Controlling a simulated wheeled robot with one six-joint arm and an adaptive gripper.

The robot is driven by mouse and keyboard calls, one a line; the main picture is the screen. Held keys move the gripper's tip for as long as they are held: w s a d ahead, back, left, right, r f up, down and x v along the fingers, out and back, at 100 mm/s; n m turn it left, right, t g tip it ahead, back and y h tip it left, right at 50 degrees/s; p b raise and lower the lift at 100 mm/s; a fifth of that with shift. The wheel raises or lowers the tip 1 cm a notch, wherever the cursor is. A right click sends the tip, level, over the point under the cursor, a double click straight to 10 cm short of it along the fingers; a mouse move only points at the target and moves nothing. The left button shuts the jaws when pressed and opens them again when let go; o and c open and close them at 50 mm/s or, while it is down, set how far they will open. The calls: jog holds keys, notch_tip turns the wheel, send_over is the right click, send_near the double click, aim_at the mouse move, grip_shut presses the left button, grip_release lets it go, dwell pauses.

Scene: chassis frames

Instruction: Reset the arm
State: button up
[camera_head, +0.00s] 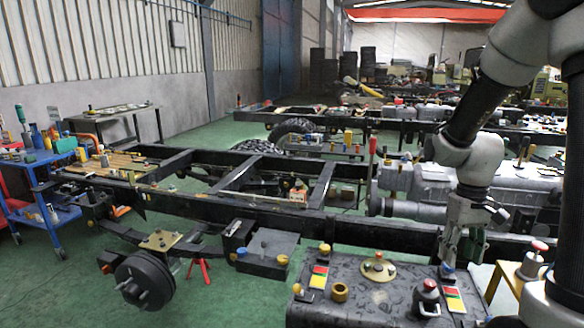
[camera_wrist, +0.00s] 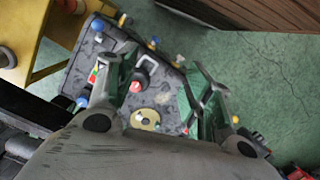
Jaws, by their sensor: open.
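My arm comes down from the upper right in the head view. My gripper (camera_head: 460,256) hangs pointing down above the right part of a dark box-like tank (camera_head: 365,311). In the wrist view my gripper (camera_wrist: 163,82) has its two greenish fingers spread wide apart, with nothing held between them. Between and below the fingers I see the tank top (camera_wrist: 160,98), a red-topped knob piece (camera_wrist: 137,86) and a yellow round plate (camera_wrist: 145,119). The exact height of the fingertips above the tank is hard to tell.
A long black chassis frame (camera_head: 290,218) runs behind the tank. A red-topped dark fitting (camera_head: 428,297) and a brass ring (camera_head: 340,291) stand on the tank. A yellow stand (camera_head: 507,277) is at right, a blue cart (camera_head: 50,205) at far left. Green floor is open at front left.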

jog(key=s+a+r+t, duration=0.1)
jog(key=s+r+t, duration=0.2)
jog(key=s+r, duration=0.3)
jog(key=s+a+r+t, duration=0.2)
jog(key=s+r+t, duration=0.1)
jog(key=s+r, duration=0.4)
jog(key=shift+a+r+m, duration=0.3)
jog(key=shift+r, duration=1.5)
jog(key=shift+s, duration=0.1)
